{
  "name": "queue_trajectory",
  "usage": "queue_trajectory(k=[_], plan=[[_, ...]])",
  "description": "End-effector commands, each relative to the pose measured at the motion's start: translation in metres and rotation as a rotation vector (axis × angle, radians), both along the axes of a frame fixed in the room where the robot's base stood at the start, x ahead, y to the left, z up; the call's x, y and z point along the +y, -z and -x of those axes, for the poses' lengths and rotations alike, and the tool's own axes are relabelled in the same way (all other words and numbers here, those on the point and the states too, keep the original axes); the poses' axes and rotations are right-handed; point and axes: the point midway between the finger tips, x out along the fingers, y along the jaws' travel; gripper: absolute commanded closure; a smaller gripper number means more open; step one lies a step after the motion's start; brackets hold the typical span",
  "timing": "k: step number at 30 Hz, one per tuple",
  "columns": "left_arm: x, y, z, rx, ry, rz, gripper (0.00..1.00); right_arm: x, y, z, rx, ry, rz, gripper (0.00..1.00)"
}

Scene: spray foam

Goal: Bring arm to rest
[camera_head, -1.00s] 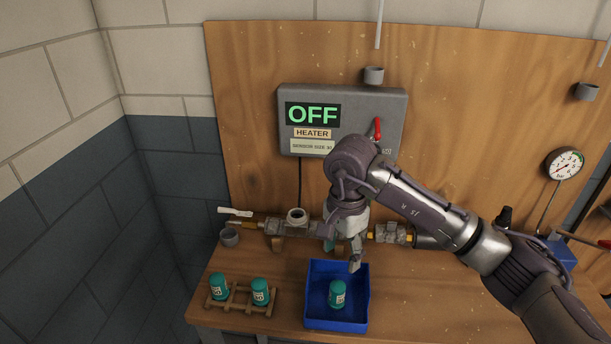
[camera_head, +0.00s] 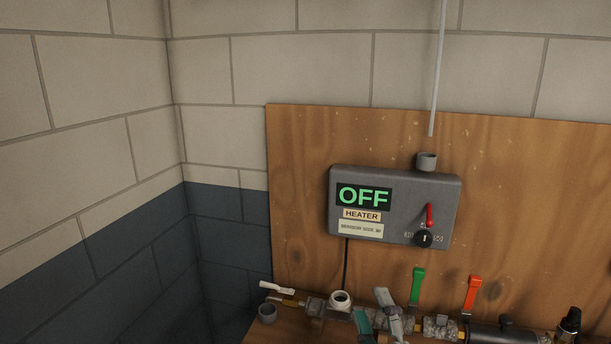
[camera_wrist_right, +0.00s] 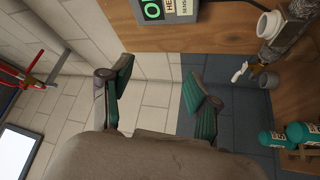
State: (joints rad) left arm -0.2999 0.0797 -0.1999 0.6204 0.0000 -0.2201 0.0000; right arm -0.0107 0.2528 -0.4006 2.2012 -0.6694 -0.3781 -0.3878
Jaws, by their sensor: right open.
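My right gripper (camera_head: 377,318) shows only as its finger parts at the bottom edge of the head view, in front of the pipe on the bench. The rest of the right arm is out of that view. In the right wrist view the same gripper (camera_wrist_right: 158,92) has its two teal-padded fingers spread wide, with only wall and floor-side background between them. It holds nothing. My left gripper is in neither view.
A grey heater box (camera_head: 395,207) reading OFF hangs on the wooden board. Below it runs a pipe with a white-rimmed fitting (camera_head: 340,300), a green lever (camera_head: 417,286) and an orange-red lever (camera_head: 472,294). Teal cans (camera_wrist_right: 298,132) show at the right of the wrist view.

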Motion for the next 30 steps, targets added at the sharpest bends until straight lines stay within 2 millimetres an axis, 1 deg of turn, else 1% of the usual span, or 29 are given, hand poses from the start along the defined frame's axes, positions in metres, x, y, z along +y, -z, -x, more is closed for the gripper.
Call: queue_trajectory(k=[1,2,3,5,6,8,9,11,12,14,15,17,18,23,24,25,27,29,30], plan=[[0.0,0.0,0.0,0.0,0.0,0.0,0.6,-0.023,0.033,0.006,0.16,0.066,-0.116,0.39],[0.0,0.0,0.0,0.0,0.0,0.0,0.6,-0.034,0.053,0.011,0.251,0.104,-0.183,0.39],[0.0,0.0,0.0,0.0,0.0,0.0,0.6,-0.048,0.078,0.02,0.368,0.155,-0.264,0.39],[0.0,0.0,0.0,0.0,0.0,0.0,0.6,-0.065,0.116,0.039,0.54,0.231,-0.376,0.39],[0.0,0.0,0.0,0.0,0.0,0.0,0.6,-0.074,0.14,0.055,0.646,0.279,-0.443,0.39],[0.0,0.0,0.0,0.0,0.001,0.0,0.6,-0.083,0.169,0.079,0.789,0.344,-0.527,0.39],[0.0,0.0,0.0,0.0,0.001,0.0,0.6,-0.087,0.185,0.095,0.871,0.381,-0.573,0.39],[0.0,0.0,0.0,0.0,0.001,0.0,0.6,-0.091,0.204,0.118,0.975,0.432,-0.629,0.39],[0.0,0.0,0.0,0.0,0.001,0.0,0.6,-0.092,0.215,0.132,1.038,0.461,-0.661,0.39],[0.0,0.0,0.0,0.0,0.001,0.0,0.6,-0.094,0.228,0.152,1.122,0.502,-0.7,0.39],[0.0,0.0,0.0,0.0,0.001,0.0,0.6,-0.095,0.236,0.166,1.175,0.529,-0.724,0.39],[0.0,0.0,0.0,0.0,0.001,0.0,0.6,-0.095,0.245,0.184,1.248,0.564,-0.754,0.39],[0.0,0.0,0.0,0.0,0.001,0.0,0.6,-0.095,0.25,0.197,1.293,0.588,-0.774,0.39],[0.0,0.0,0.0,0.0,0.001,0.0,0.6,-0.093,0.265,0.245,1.464,0.676,-0.834,0.39],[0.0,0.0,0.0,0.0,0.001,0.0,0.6,-0.093,0.268,0.257,1.506,0.697,-0.846,0.39],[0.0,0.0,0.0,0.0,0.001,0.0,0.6,-0.092,0.273,0.26,1.525,0.709,-0.851,0.39],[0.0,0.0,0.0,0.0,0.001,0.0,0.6,-0.091,0.295,0.252,1.525,0.709,-0.844,0.39],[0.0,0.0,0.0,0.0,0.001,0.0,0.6,-0.091,0.312,0.248,1.53,0.712,-0.84,0.39],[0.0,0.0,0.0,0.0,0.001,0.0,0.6,-0.09,0.323,0.245,1.534,0.713,-0.839,0.39]])
